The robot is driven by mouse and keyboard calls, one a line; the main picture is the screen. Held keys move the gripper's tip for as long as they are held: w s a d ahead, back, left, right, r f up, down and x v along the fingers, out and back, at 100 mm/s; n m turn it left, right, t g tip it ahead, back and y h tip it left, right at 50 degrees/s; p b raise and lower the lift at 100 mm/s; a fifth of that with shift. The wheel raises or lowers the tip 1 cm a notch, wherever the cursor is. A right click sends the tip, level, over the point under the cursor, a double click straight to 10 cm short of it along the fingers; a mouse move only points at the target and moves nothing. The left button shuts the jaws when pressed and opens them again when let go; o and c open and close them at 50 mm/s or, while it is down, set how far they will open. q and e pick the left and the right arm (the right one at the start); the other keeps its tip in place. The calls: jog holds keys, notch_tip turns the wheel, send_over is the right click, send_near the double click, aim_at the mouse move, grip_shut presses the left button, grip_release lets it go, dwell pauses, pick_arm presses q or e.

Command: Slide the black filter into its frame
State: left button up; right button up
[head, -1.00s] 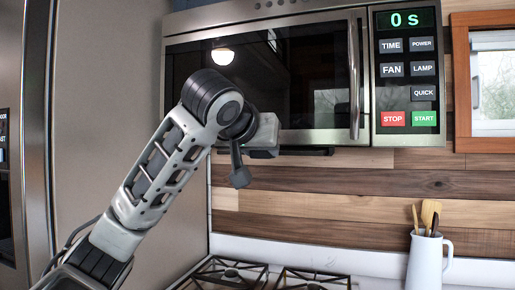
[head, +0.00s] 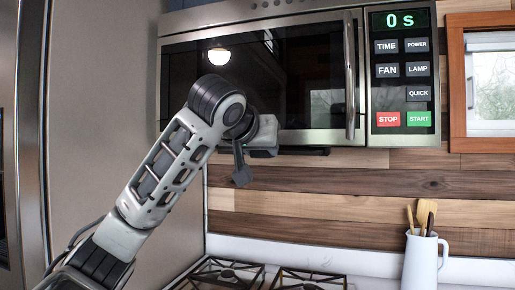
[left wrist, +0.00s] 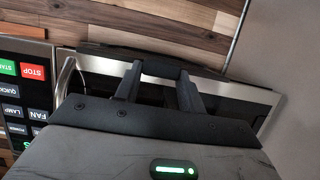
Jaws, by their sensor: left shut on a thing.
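The black filter (left wrist: 150,61) is a thin, dark, flat piece, seen nearly edge-on past my fingertips in the left wrist view. In the head view it shows as a dark strip (head: 305,151) along the microwave's underside. My left gripper (head: 264,152) is just under the microwave's lower edge; in the left wrist view its two fingers (left wrist: 160,68) reach to the filter and are shut on it. The filter's frame, under the microwave (head: 290,80), is mostly hidden; I cannot tell how far the filter sits in it. My right gripper is not in view.
A stove with black grates (head: 310,280) lies below. A white jug of wooden utensils (head: 423,262) stands at the right. A tall grey panel (head: 110,120) is close on the left. The space between microwave and stove is clear.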

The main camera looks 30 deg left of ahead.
pick_arm(q)
jog(key=shift+w+a, duration=0.45)
jog(key=shift+w, duration=1.35)
jog(key=shift+w+a, duration=0.45)
jog(key=shift+w, duration=1.4)
jog(key=shift+w+a, duration=0.45)
jog(key=shift+w, duration=1.35)
jog(key=o, duration=1.2)
jog(key=shift+c, duration=0.2)
jog(key=shift+s+d, duration=0.1)
jog(key=shift+s, duration=0.1)
jog(key=b+v, duration=0.5)
jog(key=v, duration=1)
jog(key=shift+s+r, duration=0.2)
jog(key=shift+r, duration=0.05)
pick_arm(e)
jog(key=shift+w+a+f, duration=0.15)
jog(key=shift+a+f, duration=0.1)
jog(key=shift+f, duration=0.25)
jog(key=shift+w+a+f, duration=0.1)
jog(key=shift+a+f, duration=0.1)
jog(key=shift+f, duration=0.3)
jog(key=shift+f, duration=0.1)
